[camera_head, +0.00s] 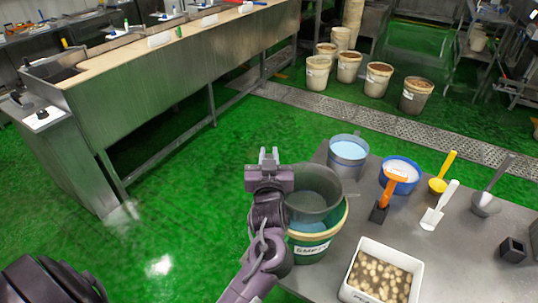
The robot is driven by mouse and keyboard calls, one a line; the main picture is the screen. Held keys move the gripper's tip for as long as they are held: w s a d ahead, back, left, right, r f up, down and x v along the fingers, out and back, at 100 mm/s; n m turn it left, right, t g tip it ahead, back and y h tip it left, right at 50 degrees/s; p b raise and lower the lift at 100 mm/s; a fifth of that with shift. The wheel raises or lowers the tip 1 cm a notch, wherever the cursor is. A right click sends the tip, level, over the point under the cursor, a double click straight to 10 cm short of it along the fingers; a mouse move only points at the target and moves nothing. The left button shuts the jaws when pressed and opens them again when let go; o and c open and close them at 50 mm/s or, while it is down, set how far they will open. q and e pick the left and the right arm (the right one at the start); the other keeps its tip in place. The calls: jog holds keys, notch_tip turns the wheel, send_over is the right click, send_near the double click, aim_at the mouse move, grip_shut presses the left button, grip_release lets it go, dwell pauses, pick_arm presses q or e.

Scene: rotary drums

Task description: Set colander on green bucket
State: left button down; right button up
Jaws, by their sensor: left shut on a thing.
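The dark grey colander (316,207) is over the mouth of the green bucket (309,254), its lower part overlapping the bucket's opening. I cannot tell whether it rests on the bucket or is held just above it. The green bucket has a tan rim and a white label and stands at the left edge of the grey table. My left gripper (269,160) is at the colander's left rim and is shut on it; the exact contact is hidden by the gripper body. My right gripper is not in view.
On the table (460,255) are a blue-grey bucket (347,153), a blue-rimmed tub (400,172), orange, white, yellow and grey scoops, a small black box (513,250), and a white bin (383,270) of pale round pieces. Green floor lies open to the left.

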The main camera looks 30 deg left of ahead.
pick_arm(q)
jog(key=shift+f+b, duration=1.45)
jog(key=shift+f, duration=0.95)
jog(key=c, duration=1.3)
grip_release()
jog(key=shift+o, duration=0.2)
jog(key=shift+s, duration=0.1)
jog(key=b+v, duration=0.2)
jog(key=v, duration=0.5)
jog(key=shift+s+d+b, duration=0.2)
jog(key=shift+s+b, duration=0.1)
jog(key=shift+r, duration=0.1)
